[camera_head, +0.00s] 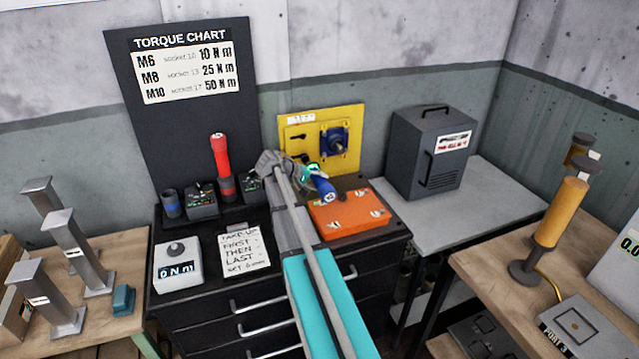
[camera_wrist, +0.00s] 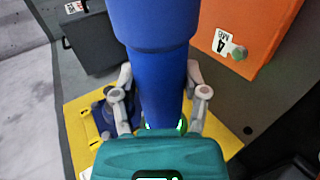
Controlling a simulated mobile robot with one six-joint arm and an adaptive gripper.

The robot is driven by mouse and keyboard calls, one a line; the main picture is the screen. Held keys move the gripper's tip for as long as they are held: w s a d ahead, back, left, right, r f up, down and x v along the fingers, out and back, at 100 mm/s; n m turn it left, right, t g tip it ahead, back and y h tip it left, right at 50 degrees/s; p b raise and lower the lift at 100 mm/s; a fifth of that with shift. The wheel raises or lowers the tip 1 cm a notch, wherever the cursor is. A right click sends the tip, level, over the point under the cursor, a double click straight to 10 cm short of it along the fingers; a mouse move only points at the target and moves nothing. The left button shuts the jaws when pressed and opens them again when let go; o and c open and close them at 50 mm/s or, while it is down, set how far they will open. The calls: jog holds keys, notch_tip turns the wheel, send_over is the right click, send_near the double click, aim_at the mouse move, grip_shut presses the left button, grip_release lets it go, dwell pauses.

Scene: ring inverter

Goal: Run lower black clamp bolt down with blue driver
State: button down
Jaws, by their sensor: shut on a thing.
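My gripper (camera_head: 311,171) is shut on the blue driver (camera_head: 322,187), above the black cabinet and in front of the yellow panel (camera_head: 352,112). In the wrist view the blue driver (camera_wrist: 155,50) stands large between my gripper's fingers (camera_wrist: 160,92). The yellow panel carries a blue unit (camera_head: 334,141) with a dark round part at its middle and small dark fittings (camera_head: 298,137) at its left. I cannot tell which one is the lower black clamp bolt; my gripper covers the panel's lower left. In the wrist view the panel (camera_wrist: 78,140) shows partly, with the blue unit (camera_wrist: 100,112). The driver's tip is hidden.
An orange box (camera_head: 350,214) lies close right of the driver. A red driver (camera_head: 220,155) stands in a holder at the left. A torque readout box (camera_head: 178,268) and a note card (camera_head: 245,250) sit in front. A dark case (camera_head: 430,150) stands right.

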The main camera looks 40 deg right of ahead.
jog(key=shift+w+d+r, duration=0.1)
jog(key=shift+w+d, duration=0.1)
jog(key=shift+w, duration=0.55)
dwell(1.7)
